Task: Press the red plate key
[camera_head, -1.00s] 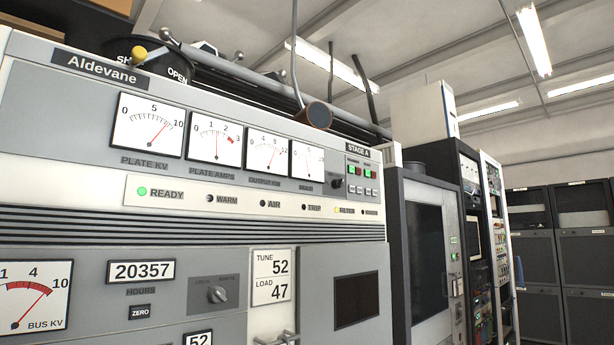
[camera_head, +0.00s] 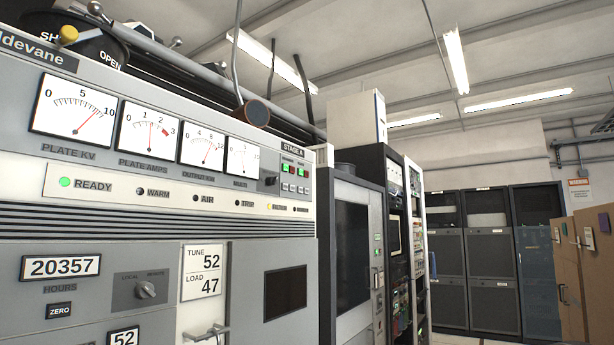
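The grey Aldevane transmitter cabinet (camera_head: 150,215) fills the left of the view. At the right end of its meter row, under the "STAGE A" label, is a small key panel (camera_head: 294,180). It has small red and green keys (camera_head: 287,168) in its upper row and pale keys below. The lettering over them is too small to read, so I cannot tell which red key is the plate key. The green READY lamp (camera_head: 65,182) is lit. My gripper is not in view.
A door handle (camera_head: 206,333) sticks out from the cabinet's lower front. A dark-fronted cabinet (camera_head: 352,255) and equipment racks (camera_head: 398,240) stand beyond it. Dark racks (camera_head: 480,262) line the back, and brown cabinets (camera_head: 590,255) stand at right. The floor is mostly out of view.

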